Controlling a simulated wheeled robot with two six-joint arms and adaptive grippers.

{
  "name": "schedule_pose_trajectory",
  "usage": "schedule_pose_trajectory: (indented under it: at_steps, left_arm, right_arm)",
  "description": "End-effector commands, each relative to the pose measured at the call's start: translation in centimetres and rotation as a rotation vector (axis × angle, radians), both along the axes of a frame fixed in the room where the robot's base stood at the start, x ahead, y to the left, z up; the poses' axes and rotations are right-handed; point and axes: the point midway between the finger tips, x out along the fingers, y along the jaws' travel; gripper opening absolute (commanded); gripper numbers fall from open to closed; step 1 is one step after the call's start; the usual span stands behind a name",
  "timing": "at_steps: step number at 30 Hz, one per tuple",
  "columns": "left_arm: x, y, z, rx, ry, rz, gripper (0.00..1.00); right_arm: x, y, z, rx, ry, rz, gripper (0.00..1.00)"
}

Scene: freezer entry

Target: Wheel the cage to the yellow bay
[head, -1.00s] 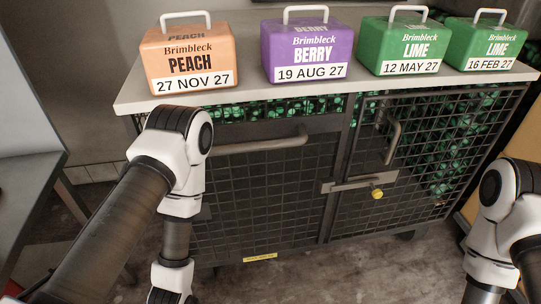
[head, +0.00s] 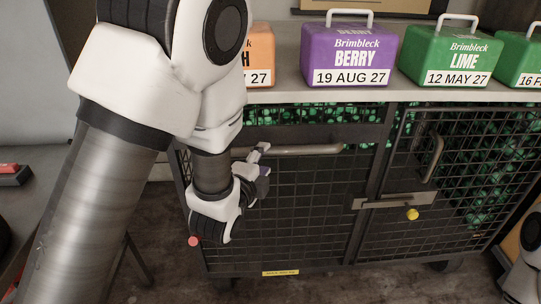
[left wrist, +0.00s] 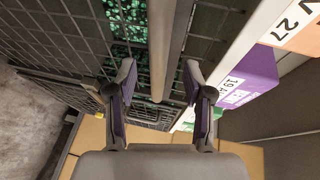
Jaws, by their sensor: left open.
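The cage (head: 300,215) is a dark wire-mesh trolley with double doors and castors, standing in front of me in the head view. A horizontal bar handle (head: 300,150) runs across its left door. My left gripper (head: 262,165) is at the left end of this handle, partly hidden by my arm. In the left wrist view my left gripper (left wrist: 160,84) is open, with the bar (left wrist: 162,45) running between its two fingers; they are apart from it on both sides. My right gripper is out of view; only part of that arm shows at bottom right. I cannot identify the yellow bay for certain.
On the cage's pale top stand a purple BERRY box (head: 348,55), a green LIME box (head: 450,58), another green box and a half-hidden orange box. A latch with a yellow knob (head: 412,214) joins the doors. A grey bench (head: 45,200) stands at left.

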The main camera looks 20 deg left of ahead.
Motion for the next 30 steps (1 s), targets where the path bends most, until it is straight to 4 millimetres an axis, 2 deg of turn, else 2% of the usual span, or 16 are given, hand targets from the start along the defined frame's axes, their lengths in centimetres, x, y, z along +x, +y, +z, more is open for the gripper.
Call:
schedule_pose_trajectory:
  at_steps: [1,3,9,17,18,22,30]
  left_arm:
    - [1.0,0.1,-0.6,-0.003,-0.004,0.001,0.52]
    - [2.4,0.1,-0.3,-0.003,-0.001,0.001,0.52]
    - [5.4,0.3,-1.0,-0.002,0.0,0.0,0.52]
    - [5.9,0.3,-1.2,-0.001,0.003,0.0,0.52]
    - [5.9,0.3,-1.2,-0.001,0.003,0.0,0.48]
    - [5.9,0.3,-1.2,-0.001,0.003,0.0,0.02]
    - [6.0,0.3,-1.2,-0.002,0.003,0.0,0.0]
  right_arm:
    - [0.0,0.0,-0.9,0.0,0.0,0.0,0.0]
    - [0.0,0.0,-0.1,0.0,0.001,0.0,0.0]
    - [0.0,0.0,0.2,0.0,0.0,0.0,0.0]
    - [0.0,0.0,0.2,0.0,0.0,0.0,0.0]
    - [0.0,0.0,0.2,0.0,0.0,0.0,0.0]
    - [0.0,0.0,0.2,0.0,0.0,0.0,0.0]
    - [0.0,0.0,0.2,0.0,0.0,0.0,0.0]
